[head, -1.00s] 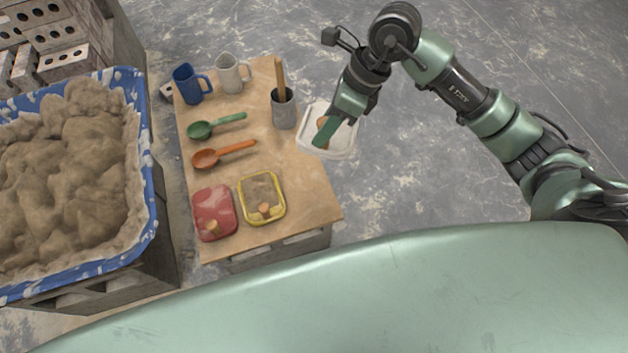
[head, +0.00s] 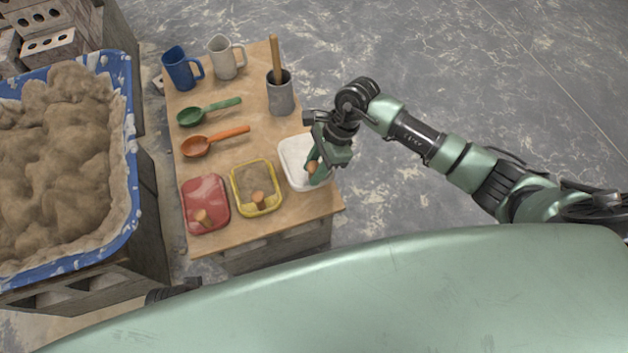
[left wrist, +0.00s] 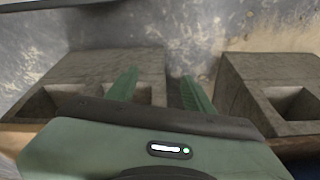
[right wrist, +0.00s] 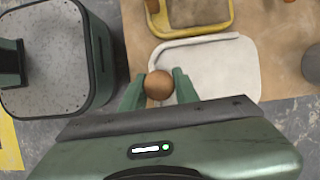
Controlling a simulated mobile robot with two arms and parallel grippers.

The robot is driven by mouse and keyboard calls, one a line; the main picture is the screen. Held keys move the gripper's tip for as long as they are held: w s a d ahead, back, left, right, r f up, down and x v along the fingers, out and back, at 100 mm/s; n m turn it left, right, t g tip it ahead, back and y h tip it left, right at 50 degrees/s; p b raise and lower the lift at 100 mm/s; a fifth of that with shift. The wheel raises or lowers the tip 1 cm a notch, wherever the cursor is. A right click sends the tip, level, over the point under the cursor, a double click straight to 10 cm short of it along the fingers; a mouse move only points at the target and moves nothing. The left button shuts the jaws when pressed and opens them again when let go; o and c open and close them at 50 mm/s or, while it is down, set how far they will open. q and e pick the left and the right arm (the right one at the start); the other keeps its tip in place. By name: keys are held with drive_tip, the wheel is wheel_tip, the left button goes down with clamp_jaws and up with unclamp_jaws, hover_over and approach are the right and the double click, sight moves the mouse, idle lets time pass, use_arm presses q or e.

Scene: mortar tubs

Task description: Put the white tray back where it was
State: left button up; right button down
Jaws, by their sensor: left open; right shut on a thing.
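The white tray (head: 292,150) is at the right edge of the wooden board, right of the yellow tray (head: 277,206). My right gripper (head: 313,169) is shut on the tray's round wooden knob, which shows between the fingers in the right wrist view (right wrist: 158,84). The white tray also shows there (right wrist: 220,65), looking level over the board. I cannot tell whether it touches the board. My left gripper (left wrist: 160,90) is open and empty, with concrete blocks below it in the left wrist view.
The board (head: 230,228) also bears a red tray (head: 205,193), a green scoop (head: 195,116), an orange scoop (head: 196,146), a blue jug (head: 180,70), a pale jug (head: 221,62) and a grey pot (head: 280,96) with a wooden handle. A blue tub (head: 137,165) of mortar stands left.

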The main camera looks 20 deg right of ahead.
wheel_tip(320, 180, down, 5)
drive_tip(key=shift+f+b, duration=0.1)
drive_tip(key=shift+b, duration=0.35)
use_arm(q)
wheel_tip(320, 180, up, 4)
drive_tip(key=shift+w+f, duration=0.1)
drive_tip(key=shift+w, duration=0.05)
use_arm(e)
drive_tip(key=shift+f, duration=0.3)
drive_tip(key=c, duration=1.1)
unclamp_jaws()
drive_tip(key=shift+o, duration=0.2)
use_arm(q)
drive_tip(key=shift+r, duration=0.2)
drive_tip(key=s+p+x, duration=0.1)
drive_tip(key=x, duration=0.5)
drive_tip(key=shift+s+f+p, duration=0.25)
drive_tip(key=shift+s+p, duration=0.1)
drive_tip(key=shift+s, duration=0.35)
use_arm(e)
drive_tip(key=v, duration=1.2)
use_arm(q)
drive_tip(key=shift+a, duration=0.1)
use_arm(e)
drive_tip(key=shift+a, duration=0.1)
